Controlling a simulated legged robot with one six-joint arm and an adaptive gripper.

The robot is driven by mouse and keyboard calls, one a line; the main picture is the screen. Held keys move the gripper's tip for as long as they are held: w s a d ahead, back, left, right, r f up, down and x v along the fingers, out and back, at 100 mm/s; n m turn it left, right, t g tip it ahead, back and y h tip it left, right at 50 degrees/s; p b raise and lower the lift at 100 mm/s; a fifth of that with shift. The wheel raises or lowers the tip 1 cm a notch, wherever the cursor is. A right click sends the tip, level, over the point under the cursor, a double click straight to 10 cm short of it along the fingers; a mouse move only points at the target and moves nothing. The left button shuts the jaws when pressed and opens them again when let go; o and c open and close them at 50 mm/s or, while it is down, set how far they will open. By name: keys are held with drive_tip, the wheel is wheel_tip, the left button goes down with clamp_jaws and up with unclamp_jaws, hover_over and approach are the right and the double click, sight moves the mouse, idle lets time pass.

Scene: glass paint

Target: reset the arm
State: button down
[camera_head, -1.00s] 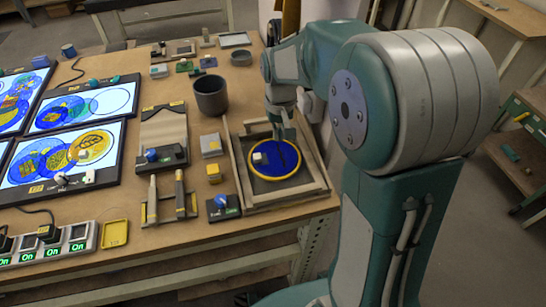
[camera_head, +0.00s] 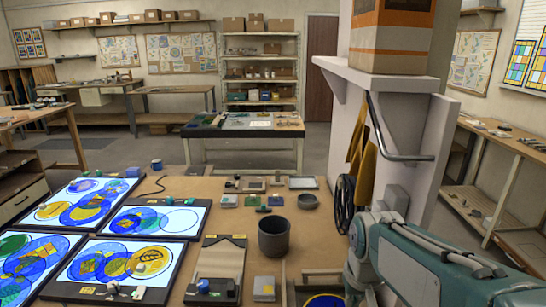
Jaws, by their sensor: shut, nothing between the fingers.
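My teal and grey arm (camera_head: 425,262) shows at the lower right, reaching in from the right edge over the front right of the workbench (camera_head: 180,188). Its wrist end bends down near the bottom edge, and the gripper's fingers lie below the picture, out of view. Under it, the top of a blue round piece with a yellow rim (camera_head: 324,300) shows at the bottom edge. The wooden tray around that piece is mostly cut off.
A dark grey pot (camera_head: 273,238) stands left of my arm. Lit panels with blue and yellow circles (camera_head: 125,262) fill the bench's left. A white ledge (camera_head: 390,76) with a cardboard box (camera_head: 392,38) stands behind my arm. Another table (camera_head: 215,133) stands beyond.

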drive_tip(key=s+r+t, duration=0.3)
drive_tip(key=s, duration=0.9)
drive_tip(key=shift+s, duration=0.25)
idle(1.6)
